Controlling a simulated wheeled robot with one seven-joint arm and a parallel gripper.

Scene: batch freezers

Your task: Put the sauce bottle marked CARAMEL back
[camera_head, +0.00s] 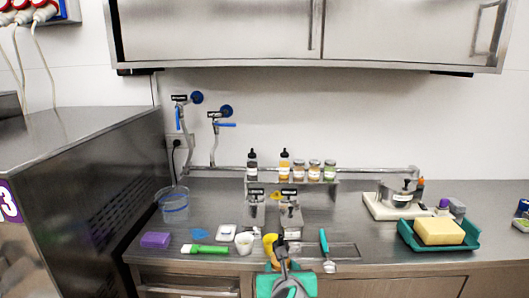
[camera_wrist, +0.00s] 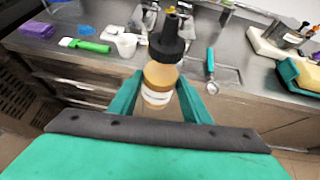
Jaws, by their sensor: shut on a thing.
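My gripper (camera_wrist: 157,97) is shut on a sauce bottle (camera_wrist: 160,76) with amber contents, a black nozzle cap and a white label whose words I cannot read. The bottle is held between the two teal fingers, in front of the counter's front edge. In the head view my gripper (camera_head: 281,264) is at the bottom centre and mostly hides the bottle. A small rack shelf (camera_head: 290,182) at the back of the counter holds a dark sauce bottle (camera_head: 252,166), an amber sauce bottle (camera_head: 284,166) and several jars (camera_head: 314,171).
Two metal dispensers (camera_head: 290,217) stand below the shelf. A white cup (camera_head: 244,243), green-handled tool (camera_head: 208,249), purple sponge (camera_head: 155,240) and teal-handled tool (camera_head: 324,244) lie near the front. A teal tray (camera_head: 470,242) is at right. Steel cabinets (camera_head: 410,32) hang above.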

